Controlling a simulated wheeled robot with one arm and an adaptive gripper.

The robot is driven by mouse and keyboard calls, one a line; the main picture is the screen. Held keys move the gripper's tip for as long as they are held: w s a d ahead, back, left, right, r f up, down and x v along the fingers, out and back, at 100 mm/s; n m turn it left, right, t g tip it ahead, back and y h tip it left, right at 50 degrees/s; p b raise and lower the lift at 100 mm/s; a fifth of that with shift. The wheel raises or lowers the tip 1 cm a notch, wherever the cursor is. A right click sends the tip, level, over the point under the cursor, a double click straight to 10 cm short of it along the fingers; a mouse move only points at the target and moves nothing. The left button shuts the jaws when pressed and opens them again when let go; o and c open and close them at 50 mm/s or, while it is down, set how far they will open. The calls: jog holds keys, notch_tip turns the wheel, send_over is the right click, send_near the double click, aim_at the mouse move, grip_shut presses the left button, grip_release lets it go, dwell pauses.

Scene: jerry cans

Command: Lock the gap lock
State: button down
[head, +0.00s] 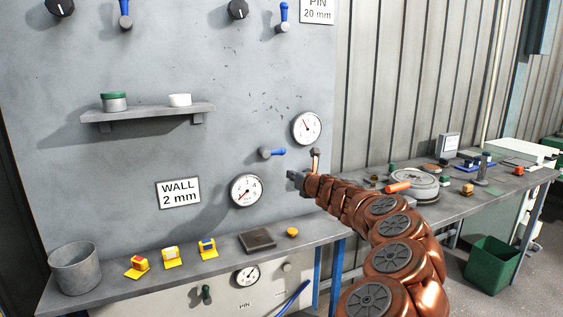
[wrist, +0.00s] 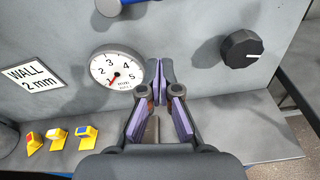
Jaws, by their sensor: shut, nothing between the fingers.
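No part carries a readable gap lock label. A blue-handled lever (head: 272,153) lies sideways on the grey panel, above and left of my gripper (head: 292,178). A blue lever part (wrist: 125,3) shows at the top edge of the wrist view. My gripper is shut and empty in front of the panel, its fingertips (wrist: 160,70) together, just right of the white dial gauge (head: 246,190); that gauge (wrist: 116,66) also shows in the wrist view. A black knob (wrist: 242,49) is right of the fingertips in the wrist view; my arm hides that area in the head view.
Two more blue levers (head: 125,14) (head: 284,17) and black knobs (head: 238,9) are higher up. A second gauge (head: 307,127) is above my gripper. The shelf below holds a grey cup (head: 76,268), yellow pieces (head: 171,257) and a dark block (head: 257,240). A cluttered bench (head: 455,212) stands right.

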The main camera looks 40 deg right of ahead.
aim_at(273, 151)
jog(key=shift+w, duration=0.15)
jog(key=shift+p+x, duration=0.85)
jog(key=shift+x, duration=3.95)
jog(key=r, duration=0.2)
jog(key=s+r+p, duration=0.1)
jog(key=r, duration=0.1)
jog(key=shift+d, duration=0.2)
jog(key=shift+w+a, duration=0.1)
jog(key=shift+w, duration=0.05)
